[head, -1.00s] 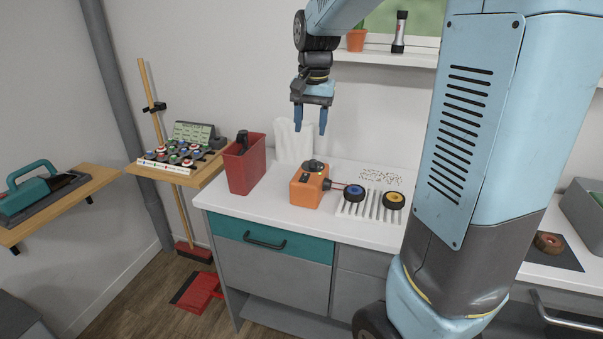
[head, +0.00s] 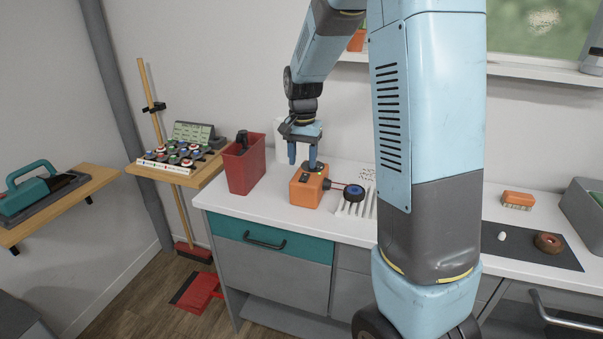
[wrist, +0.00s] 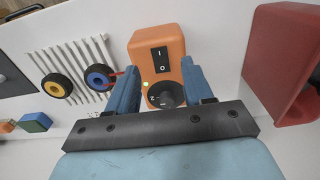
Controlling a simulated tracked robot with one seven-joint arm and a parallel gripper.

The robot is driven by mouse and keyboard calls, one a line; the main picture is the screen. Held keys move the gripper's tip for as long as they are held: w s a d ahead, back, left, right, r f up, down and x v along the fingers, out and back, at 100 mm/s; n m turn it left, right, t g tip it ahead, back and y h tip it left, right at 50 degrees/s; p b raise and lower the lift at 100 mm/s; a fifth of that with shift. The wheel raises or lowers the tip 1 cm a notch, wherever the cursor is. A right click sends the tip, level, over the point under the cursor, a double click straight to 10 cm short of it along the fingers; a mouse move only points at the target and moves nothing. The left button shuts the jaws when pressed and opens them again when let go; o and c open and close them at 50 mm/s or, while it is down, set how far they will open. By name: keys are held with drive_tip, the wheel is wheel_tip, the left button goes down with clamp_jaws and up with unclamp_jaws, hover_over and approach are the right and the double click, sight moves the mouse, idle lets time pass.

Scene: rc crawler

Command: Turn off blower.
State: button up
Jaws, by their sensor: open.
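An orange box (head: 308,192), which looks like the blower, stands on the white counter, with a thin red line running from it to a blue-hubbed wheel. In the wrist view its face (wrist: 172,38) shows a black rocker switch (wrist: 160,58) marked I and O, a lit green lamp (wrist: 146,84) and a round black knob (wrist: 166,95). I cannot tell which way the rocker is pressed. My gripper (head: 302,164) is open and empty, pointing down just above the box. In the wrist view my gripper (wrist: 160,75) has its fingers on either side of the lamp and knob; contact is unclear.
A red bin (head: 245,172) stands close left of the box. The blue-hubbed wheel (head: 353,192) rests on a grooved white rack (head: 344,208) to its right; a yellow-hubbed wheel (wrist: 56,85) shows in the wrist view. A shelf of colored knobs (head: 180,155) is farther left.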

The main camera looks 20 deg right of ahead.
sight(302, 180)
drive_tip(key=shift+f, duration=2.5)
clamp_jaws()
